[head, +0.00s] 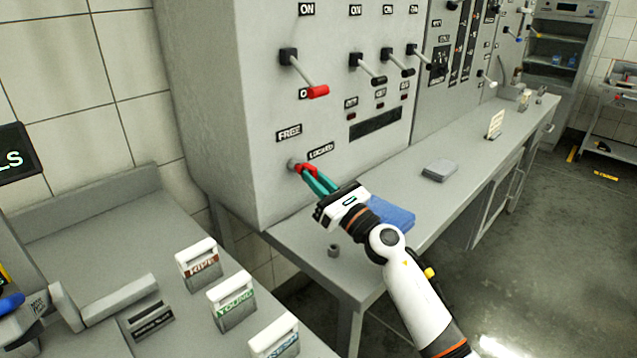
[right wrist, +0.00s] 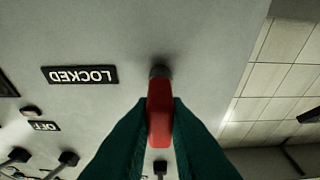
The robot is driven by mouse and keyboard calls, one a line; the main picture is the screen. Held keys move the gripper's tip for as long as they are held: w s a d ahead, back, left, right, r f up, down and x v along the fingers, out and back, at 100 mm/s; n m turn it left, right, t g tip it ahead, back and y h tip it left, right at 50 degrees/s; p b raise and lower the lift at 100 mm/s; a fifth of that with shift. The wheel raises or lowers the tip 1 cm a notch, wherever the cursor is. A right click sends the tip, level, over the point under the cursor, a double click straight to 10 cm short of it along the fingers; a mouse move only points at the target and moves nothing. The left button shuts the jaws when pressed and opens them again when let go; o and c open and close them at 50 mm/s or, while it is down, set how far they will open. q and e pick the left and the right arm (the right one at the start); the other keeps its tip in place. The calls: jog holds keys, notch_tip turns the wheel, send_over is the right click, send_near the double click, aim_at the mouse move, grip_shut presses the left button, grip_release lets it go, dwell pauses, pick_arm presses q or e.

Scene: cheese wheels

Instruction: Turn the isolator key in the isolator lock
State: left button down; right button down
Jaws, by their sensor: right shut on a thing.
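The isolator key (head: 304,168) is red and sits in the isolator lock (head: 292,163), a small grey round fitting on the cabinet front, between the FREE label (head: 289,133) and the LOCKED label (head: 321,150). My right gripper (head: 310,176) has green fingers and is shut on the key. In the right wrist view the red key (right wrist: 160,108) stands between both fingertips, with its far end at the dark lock (right wrist: 160,71). The LOCKED label there appears upside down to the left. The fingers hide the sides of the key. My left gripper is not clearly in view.
Above the lock are a red-handled lever (head: 317,91) and several black-handled levers. A blue item (head: 392,212) and a grey block (head: 440,170) lie on the bench (head: 470,185). Lower left, white-topped holders labelled RIPE (head: 198,262) and YOUNG (head: 232,303) stand on a grey surface.

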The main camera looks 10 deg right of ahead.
jog(key=shift+w+a, duration=0.25)
jog(key=shift+w, duration=0.1)
jog(key=c, duration=1.3)
grip_release()
jog(key=shift+c, duration=0.2)
jog(key=shift+d, duration=0.1)
jog(key=b+v, duration=0.1)
jog(key=v, duration=0.6)
jog(key=shift+s, duration=0.2)
